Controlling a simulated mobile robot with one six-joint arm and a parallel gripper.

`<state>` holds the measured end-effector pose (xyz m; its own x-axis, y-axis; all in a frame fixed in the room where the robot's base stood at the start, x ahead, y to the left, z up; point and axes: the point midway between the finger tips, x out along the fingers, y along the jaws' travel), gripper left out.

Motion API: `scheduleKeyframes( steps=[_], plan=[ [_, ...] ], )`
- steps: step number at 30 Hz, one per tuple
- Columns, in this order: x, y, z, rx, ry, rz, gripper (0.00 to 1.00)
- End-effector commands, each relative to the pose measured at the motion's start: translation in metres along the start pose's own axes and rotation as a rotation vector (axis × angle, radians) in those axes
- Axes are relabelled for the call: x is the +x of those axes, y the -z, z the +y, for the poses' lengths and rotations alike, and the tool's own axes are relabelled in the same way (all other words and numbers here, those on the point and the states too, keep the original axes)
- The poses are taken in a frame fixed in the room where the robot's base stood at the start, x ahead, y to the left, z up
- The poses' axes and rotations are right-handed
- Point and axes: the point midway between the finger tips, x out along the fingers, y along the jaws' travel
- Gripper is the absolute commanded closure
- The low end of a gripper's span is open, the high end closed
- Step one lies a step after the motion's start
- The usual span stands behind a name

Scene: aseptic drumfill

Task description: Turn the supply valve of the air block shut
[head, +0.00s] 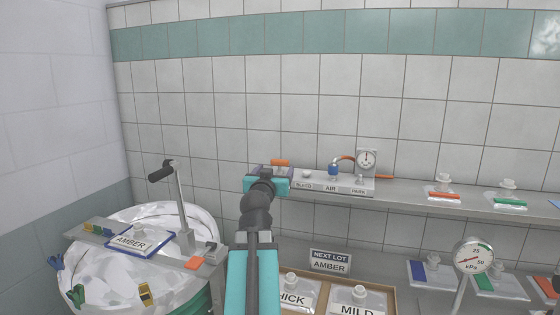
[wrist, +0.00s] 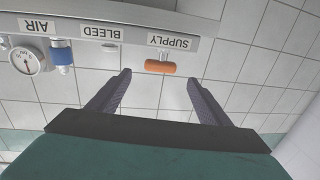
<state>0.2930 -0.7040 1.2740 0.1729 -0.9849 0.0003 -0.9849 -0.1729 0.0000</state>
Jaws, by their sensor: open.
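The air block (head: 340,184) is a pale bar on the wall shelf, labelled BLEED, AIR and PURE or similar in the head view. In the wrist view the air block (wrist: 120,32) appears upside down, with AIR, BLEED and SUPPLY labels. The supply valve has an orange handle (wrist: 160,67) under the SUPPLY label, lying along the block's length; it also shows in the head view (head: 280,162). My gripper (wrist: 158,80) is open, its two dark fingers apart on either side of the orange handle, not visibly touching it. In the head view my gripper (head: 270,171) is at the block's left end.
A gauge (head: 366,160) and a blue fitting (head: 333,169) stand on the block to the right. Pouches with orange and green clips (head: 508,199) sit farther right on the shelf. A drum with a white liner (head: 150,225) stands at left. A tray (head: 328,289) holds pouches below.

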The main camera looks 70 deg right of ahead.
Motion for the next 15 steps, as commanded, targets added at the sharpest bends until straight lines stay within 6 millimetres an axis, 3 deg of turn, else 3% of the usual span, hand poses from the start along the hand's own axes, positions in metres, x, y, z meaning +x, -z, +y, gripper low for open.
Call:
scheduleKeyframes(
  steps=[15],
  plan=[
    [0.049, 0.002, -0.002, 0.001, 0.001, -0.001, 0.28]
  ],
)
